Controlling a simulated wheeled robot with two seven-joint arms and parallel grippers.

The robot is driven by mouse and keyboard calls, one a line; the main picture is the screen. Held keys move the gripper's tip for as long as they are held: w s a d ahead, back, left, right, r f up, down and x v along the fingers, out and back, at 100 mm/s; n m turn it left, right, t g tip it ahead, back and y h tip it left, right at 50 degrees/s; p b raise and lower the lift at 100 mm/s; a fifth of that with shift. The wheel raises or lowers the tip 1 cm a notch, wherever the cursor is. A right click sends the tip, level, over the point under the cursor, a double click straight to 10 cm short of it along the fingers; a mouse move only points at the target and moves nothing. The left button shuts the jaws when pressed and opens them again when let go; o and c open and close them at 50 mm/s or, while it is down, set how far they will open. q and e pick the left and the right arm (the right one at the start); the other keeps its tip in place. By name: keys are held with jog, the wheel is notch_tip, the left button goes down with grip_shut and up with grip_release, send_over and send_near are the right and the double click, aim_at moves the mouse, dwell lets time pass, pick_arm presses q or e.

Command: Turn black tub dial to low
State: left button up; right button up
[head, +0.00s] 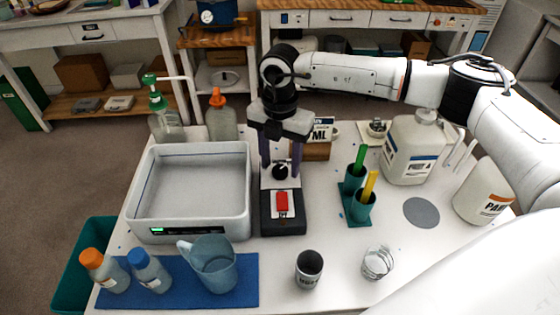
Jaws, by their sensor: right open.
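A black dial knob (280,172) sits on the top of a dark box-shaped unit (297,222) in the middle of the table. A red switch (282,201) on a pale label is on the same unit, nearer the front. My right gripper (281,165) reaches down from above, open, with one finger on each side of the knob. I cannot tell whether the fingers touch it. The dial's marks are too small to read. A grey-white tub (242,205) with a green-lit display stands just left of the unit. My left gripper is not in view.
A blue mat (240,295) with a jug (213,265) and two bottles lies front left. A dark cup (309,268) and a clear cup (378,262) stand in front. Green holders (361,207), a white jug (408,150) and a grey disc (421,212) are at right.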

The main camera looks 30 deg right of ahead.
jog(key=shift+f, duration=0.6)
jog(key=c, duration=1.1)
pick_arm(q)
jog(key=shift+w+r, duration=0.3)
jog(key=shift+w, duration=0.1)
pick_arm(e)
jog(key=shift+o, duration=0.2)
